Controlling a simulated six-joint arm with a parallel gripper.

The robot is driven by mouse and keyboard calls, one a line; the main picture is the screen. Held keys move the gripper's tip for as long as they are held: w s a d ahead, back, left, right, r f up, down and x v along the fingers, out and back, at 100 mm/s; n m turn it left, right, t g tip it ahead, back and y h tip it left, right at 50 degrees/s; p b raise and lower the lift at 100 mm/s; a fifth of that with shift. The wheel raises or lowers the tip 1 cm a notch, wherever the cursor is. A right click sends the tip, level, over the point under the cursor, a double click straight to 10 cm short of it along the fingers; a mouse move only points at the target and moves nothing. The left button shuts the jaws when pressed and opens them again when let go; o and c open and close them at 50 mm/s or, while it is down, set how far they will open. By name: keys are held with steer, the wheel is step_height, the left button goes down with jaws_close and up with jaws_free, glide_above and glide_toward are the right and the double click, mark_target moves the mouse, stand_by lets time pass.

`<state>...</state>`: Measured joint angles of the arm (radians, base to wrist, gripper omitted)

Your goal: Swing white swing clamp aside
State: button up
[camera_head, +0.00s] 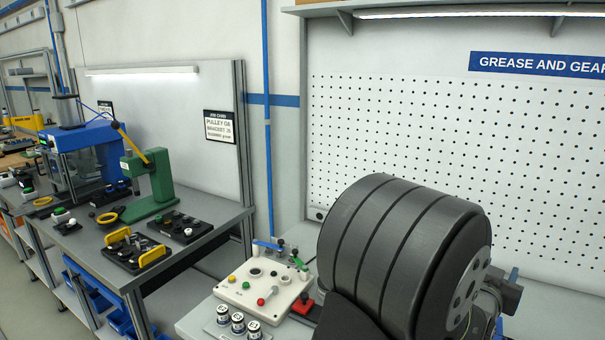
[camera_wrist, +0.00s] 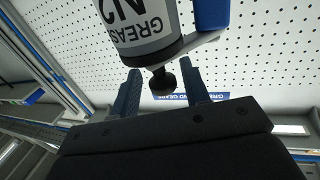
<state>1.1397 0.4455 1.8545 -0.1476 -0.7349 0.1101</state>
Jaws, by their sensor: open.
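In the wrist view, the white swing clamp shows as a pale arm (camera_wrist: 198,47) across the end of a grey-and-white grease cartridge (camera_wrist: 143,28). A dark round knob (camera_wrist: 162,82) hangs beside the cartridge end, near the pale arm; how it joins the arm is not clear. My gripper (camera_wrist: 159,66) is open, with one blue finger on each side of the knob in the picture. I cannot tell whether either finger touches it. A blue part (camera_wrist: 211,14) stands beside the cartridge. In the head view my dark arm hides the gripper and clamp.
A white control panel (camera_head: 240,292) with coloured knobs and several small labelled cans (camera_head: 238,322) sit left of my arm. A pegboard (camera_head: 400,120) stands behind. A green press (camera_head: 160,180) and a blue press (camera_head: 85,150) stand on the bench at left.

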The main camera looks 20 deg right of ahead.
stand_by(0.3)
steer(key=v, duration=1.7)
steer(key=x, duration=1.7)
steer(key=shift+w, duration=0.15)
steer(key=shift+a+r+g, duration=0.1)
steer(key=shift+a+g, duration=0.1)
steer(key=shift+g, duration=0.1)
steer(key=shift+a+m+g+h, duration=0.2)
steer(key=shift+m+g+h, duration=0.3)
steer(key=shift+m+g, duration=0.2)
steer(key=s+a, duration=0.2)
steer(key=a, duration=0.5)
steer(key=s+a+f+y, duration=0.1)
steer(key=s+a, duration=0.2)
steer(key=a, duration=0.5)
steer(key=shift+s+a+y, duration=0.15)
steer(key=shift+s+y, duration=0.05)
steer(key=shift+y, duration=0.1)
